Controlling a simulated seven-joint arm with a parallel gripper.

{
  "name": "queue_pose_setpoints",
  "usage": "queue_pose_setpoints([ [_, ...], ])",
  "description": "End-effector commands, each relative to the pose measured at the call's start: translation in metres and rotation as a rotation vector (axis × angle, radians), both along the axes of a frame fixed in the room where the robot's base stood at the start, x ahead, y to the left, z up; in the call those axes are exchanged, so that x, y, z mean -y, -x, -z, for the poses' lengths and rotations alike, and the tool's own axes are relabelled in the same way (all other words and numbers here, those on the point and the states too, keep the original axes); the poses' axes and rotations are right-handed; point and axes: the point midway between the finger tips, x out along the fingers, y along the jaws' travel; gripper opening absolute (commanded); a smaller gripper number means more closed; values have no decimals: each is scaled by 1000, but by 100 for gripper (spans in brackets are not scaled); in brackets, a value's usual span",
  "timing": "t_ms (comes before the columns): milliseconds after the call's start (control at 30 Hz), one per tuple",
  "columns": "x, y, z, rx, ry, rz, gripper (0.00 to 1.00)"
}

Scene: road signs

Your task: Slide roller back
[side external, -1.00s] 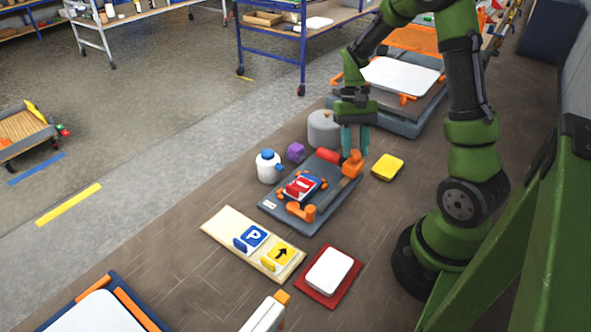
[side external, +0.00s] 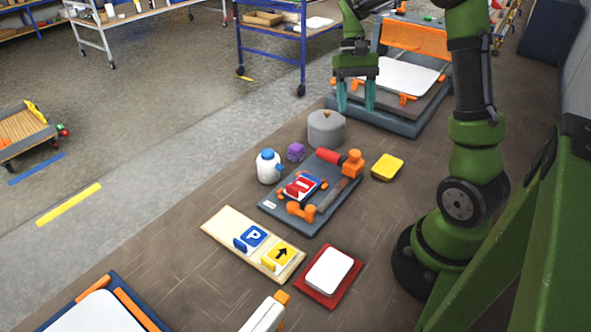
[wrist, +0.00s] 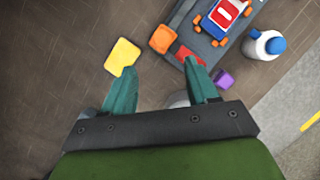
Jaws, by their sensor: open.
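A red roller (side external: 328,157) lies at the back end of a grey board (side external: 318,222), beside an orange block (side external: 352,160). A red-white-blue sign piece (side external: 300,187) sits mid-board, and an orange knob (side external: 301,211) is at the front end. In the wrist view the orange block (wrist: 163,39) and part of the red roller (wrist: 188,52) show just beyond the fingertips. My gripper (side external: 355,107) is open and empty, raised behind the board and apart from the roller. It also shows in the wrist view (wrist: 160,68).
A grey cylinder (side external: 326,128), purple block (side external: 296,152) and white-and-blue bottle (side external: 268,167) stand left of the board. A yellow block (side external: 387,167) lies right. A cream tray (side external: 219,223) with sign tiles is in front. A large press-like station (side external: 415,40) stands behind.

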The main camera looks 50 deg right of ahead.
Motion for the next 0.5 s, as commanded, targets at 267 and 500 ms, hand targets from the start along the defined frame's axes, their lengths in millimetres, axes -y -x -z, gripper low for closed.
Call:
queue_pose_setpoints([
  [267,15,-15,-48,1,2,-1,59],
  [500,18,-18,-61,0,0,0,59],
])
